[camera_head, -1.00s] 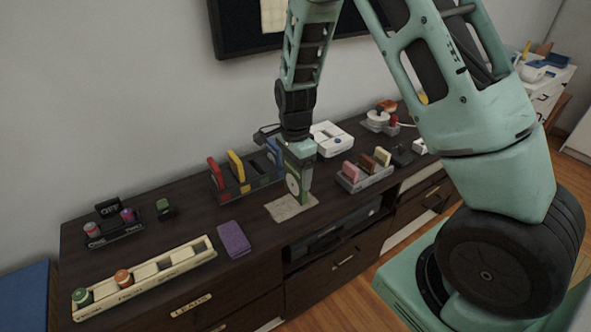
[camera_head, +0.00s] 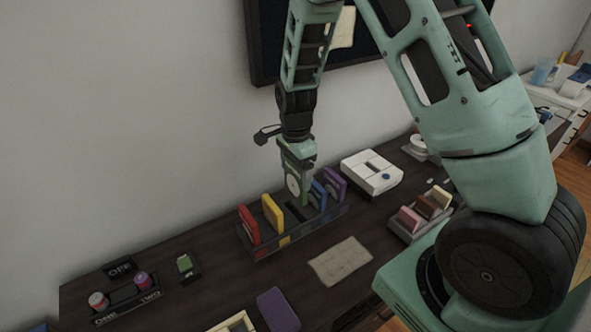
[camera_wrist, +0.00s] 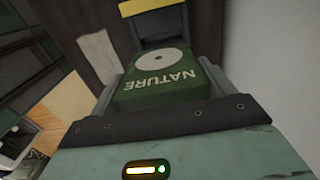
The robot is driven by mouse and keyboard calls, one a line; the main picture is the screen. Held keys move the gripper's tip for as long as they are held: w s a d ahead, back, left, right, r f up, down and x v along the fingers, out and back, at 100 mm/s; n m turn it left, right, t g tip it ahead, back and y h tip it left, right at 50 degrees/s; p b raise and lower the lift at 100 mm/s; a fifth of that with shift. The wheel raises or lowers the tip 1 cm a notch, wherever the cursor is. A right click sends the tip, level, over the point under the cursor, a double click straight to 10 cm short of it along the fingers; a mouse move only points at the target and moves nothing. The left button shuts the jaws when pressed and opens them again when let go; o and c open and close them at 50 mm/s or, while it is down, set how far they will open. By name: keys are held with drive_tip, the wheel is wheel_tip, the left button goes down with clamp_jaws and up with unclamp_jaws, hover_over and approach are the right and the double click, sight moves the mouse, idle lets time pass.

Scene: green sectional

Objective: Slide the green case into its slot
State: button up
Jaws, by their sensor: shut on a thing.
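My gripper (camera_head: 303,183) is shut on the green case, which shows in the wrist view (camera_wrist: 164,85) with the word NATURE and a pale disc on its face. In the head view the green case (camera_head: 294,185) hangs upright above the dark rack (camera_head: 262,252). The rack holds a red case (camera_head: 249,224), a yellow case (camera_head: 272,213), a blue case (camera_head: 318,195) and a purple case (camera_head: 335,184). An empty dark slot (camera_head: 294,211) lies between the yellow and blue cases, just under the green case. I cannot tell whether the case's lower edge touches the slot.
A white device (camera_head: 371,173) stands right of the rack, against the wall. A tray of small blocks (camera_head: 407,227) is at the front right. A beige mat (camera_head: 341,261) lies bare in front of the rack. A monitor (camera_head: 262,45) hangs on the wall above.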

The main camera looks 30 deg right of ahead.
sight(295, 185)
drive_tip(key=shift+w, duration=0.3)
drive_tip(key=shift+r, duration=0.1)
drive_tip(key=shift+f+b, duration=1.6)
drive_tip(key=shift+f, duration=1.4)
drive_tip(key=shift+r+p, duration=0.1)
drive_tip(key=shift+p, duration=0.5)
drive_tip(key=shift+f+b, duration=1.8)
drive_tip(key=shift+f, duration=1.05)
drive_tip(key=o, duration=0.9)
